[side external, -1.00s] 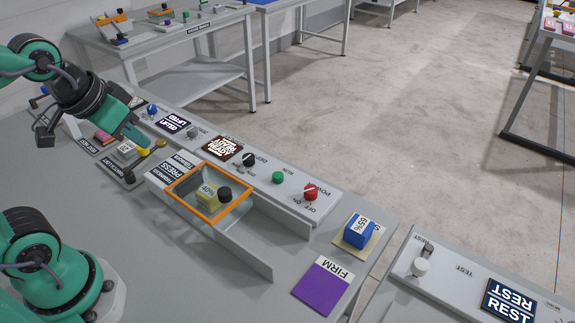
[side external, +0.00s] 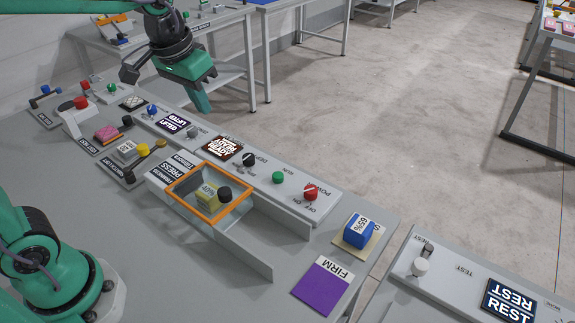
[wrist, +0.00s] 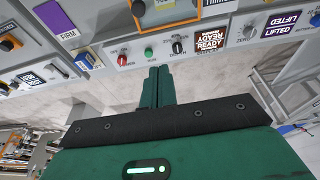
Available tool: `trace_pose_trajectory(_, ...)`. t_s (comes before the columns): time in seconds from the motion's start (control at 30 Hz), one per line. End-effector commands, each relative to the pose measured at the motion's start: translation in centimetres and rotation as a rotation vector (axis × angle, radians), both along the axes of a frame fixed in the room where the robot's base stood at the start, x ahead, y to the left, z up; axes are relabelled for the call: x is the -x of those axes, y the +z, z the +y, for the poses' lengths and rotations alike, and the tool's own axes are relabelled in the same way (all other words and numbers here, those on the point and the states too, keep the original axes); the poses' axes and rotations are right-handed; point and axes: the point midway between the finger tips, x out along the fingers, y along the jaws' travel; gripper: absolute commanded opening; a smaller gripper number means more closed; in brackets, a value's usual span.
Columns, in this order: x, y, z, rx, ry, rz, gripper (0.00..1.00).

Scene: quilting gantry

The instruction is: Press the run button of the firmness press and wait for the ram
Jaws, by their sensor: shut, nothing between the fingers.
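The firmness press is a grey channel with an orange frame (side external: 208,217) and a black ram (side external: 225,194). A yellow block (side external: 206,195) sits inside, under the frame and beside the ram. The green run button (side external: 278,177) is on the control strip behind it, and it shows in the wrist view (wrist: 148,52). My gripper (side external: 202,104) is shut and empty. It is raised behind the strip, left of the button in the side view. In the wrist view its fingertips (wrist: 159,72) appear just below the button, apart from it.
A black dial (side external: 249,160) and a red power knob (side external: 310,193) flank the button. A dark display (side external: 222,149) reads READY. A blue block (side external: 360,231) and a purple FIRM pad (side external: 322,287) lie at right. Other small stations fill the bench's left.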

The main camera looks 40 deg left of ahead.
Motion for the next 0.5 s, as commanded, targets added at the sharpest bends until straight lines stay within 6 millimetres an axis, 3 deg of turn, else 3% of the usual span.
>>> trace_pose_trajectory(0.5,-7.5,-2.9,-2.8,-0.005,-0.002,0.127,0.0)
